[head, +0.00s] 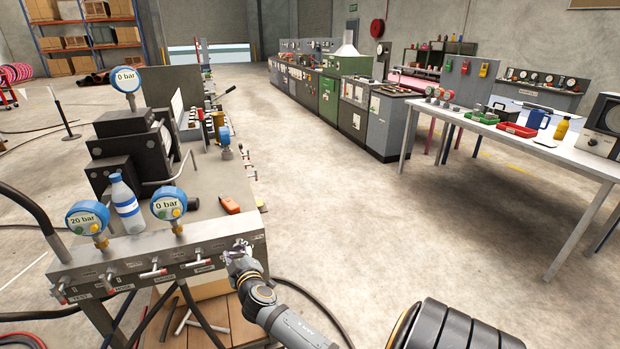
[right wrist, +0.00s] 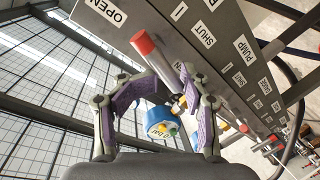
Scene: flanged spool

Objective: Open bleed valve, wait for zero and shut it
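The bleed valve seems to be the rightmost valve on the bench's grey front panel (head: 150,264), with my right gripper (head: 240,251) at it. In the right wrist view its red-tipped handle (right wrist: 146,46) runs between the purple-padded fingers of the right gripper (right wrist: 168,84). The fingers stand apart, one on each side; I cannot tell whether either touches the handle. Labels OPEN and SHUT are on the panel beside it. The front left gauge (head: 87,217) reads 20 bar; the front right gauge (head: 168,204) and rear gauge (head: 126,80) read 0 bar. My left gripper is out of view.
Several similar red-tipped valve handles line the panel to the left. A water bottle (head: 127,205) and an orange tool (head: 229,204) stand or lie on the bench. Hoses hang below the panel. Open floor lies right of the bench, before a white table (head: 560,160).

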